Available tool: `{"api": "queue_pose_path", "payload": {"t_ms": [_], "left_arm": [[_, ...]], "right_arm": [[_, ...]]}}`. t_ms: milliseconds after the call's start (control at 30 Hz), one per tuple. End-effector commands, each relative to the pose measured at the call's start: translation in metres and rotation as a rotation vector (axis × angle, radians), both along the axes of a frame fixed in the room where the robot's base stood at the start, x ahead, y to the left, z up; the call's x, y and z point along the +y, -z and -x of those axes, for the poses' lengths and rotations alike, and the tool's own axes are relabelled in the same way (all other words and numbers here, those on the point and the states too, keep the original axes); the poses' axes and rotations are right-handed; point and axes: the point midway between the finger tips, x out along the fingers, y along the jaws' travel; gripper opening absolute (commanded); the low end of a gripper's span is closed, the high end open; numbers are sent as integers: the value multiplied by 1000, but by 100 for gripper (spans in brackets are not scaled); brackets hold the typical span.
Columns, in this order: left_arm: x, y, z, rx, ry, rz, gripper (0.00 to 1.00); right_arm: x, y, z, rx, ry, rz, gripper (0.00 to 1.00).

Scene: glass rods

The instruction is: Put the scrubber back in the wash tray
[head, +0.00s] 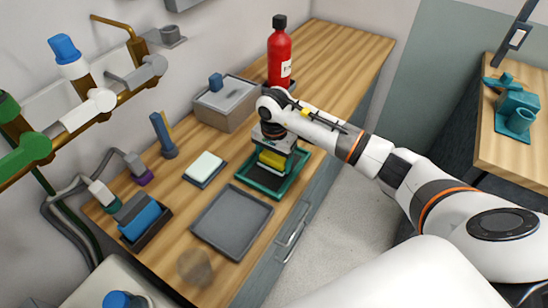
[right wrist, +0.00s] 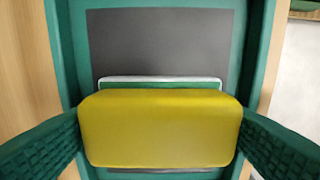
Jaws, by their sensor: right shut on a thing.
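The scrubber (head: 271,160) is a yellow block with a green and white layer. It shows large in the right wrist view (right wrist: 160,130), between the two ribbed fingers. My right gripper (head: 273,149) is shut on it from both sides. The wash tray (head: 290,187) is green with a dark floor; its walls show on both sides in the right wrist view (right wrist: 67,50). The scrubber is over the tray's dark floor, within its side walls as seen from above. I cannot tell whether it touches the floor. My left gripper is not in view.
A flat grey tray (head: 232,222) lies in front of the wash tray. A grey lidded box (head: 226,103) and a red extinguisher (head: 279,55) stand behind. A pale block on a dark base (head: 205,167) is to the left. The counter's far right end is clear.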

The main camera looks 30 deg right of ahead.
Motion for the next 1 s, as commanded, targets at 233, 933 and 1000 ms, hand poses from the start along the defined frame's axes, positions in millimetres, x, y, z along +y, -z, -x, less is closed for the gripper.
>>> {"api": "queue_pose_path", "payload": {"t_ms": [233, 933, 1000], "left_arm": [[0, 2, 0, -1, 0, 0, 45], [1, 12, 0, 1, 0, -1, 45], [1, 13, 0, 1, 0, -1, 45]], "right_arm": [[0, 1, 0, 0, 0, 0, 98], [-1, -77, -1, -6, -1, 2, 98], [0, -90, -2, -5, -1, 1, 98]]}}
